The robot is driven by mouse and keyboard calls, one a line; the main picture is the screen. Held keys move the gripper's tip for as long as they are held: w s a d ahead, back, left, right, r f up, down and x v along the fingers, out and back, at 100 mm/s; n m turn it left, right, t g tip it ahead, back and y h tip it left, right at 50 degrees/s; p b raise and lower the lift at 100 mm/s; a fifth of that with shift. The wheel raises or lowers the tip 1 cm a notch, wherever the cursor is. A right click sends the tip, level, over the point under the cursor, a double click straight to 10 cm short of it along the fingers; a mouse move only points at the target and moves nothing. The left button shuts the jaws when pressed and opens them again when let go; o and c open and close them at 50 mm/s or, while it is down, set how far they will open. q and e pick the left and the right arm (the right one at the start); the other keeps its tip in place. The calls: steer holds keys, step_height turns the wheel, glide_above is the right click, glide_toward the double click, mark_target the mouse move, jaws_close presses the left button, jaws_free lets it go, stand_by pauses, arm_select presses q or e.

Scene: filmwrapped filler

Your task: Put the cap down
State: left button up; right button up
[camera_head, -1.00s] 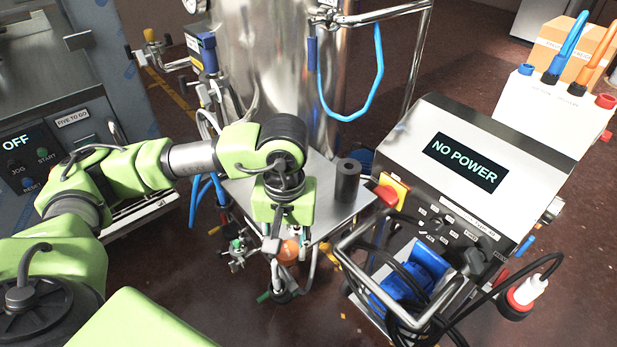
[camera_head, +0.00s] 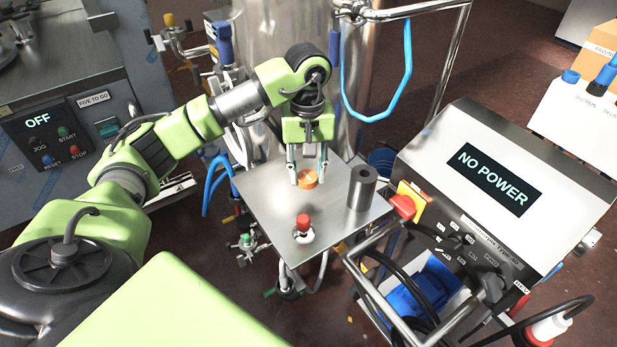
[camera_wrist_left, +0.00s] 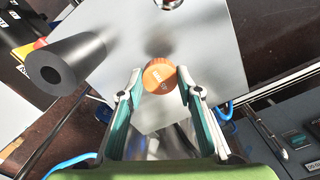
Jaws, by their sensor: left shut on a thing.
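The cap (camera_head: 307,180) is a small round orange piece at the tips of my left gripper (camera_head: 307,176). The left gripper points down over a square steel plate (camera_head: 262,190) and is shut on the cap. I cannot tell whether the cap touches the plate. My right gripper is not in view.
A dark hollow cylinder (camera_head: 361,188) stands on the plate to the right of the gripper. A red-topped fitting (camera_head: 303,228) is at the plate's front. A steel tank (camera_head: 275,80) rises behind. A "NO POWER" console (camera_head: 500,190) stands right. Bare plate lies left of the cap.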

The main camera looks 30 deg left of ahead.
mark_target(308, 172)
arm_select(q)
steer(key=shift+w+a+f, duration=0.3)
steer(key=shift+w+f, duration=0.2)
steer(key=shift+f, duration=0.2)
steer(key=f+p, duration=0.2)
steer(key=shift+w+a+f, duration=0.1)
steer(key=shift+w+f, duration=0.1)
steer(key=shift+f, duration=0.75)
steer(key=shift+o, duration=1.4)
steer(key=shift+f, duration=0.1)
steer(key=o, duration=0.4)
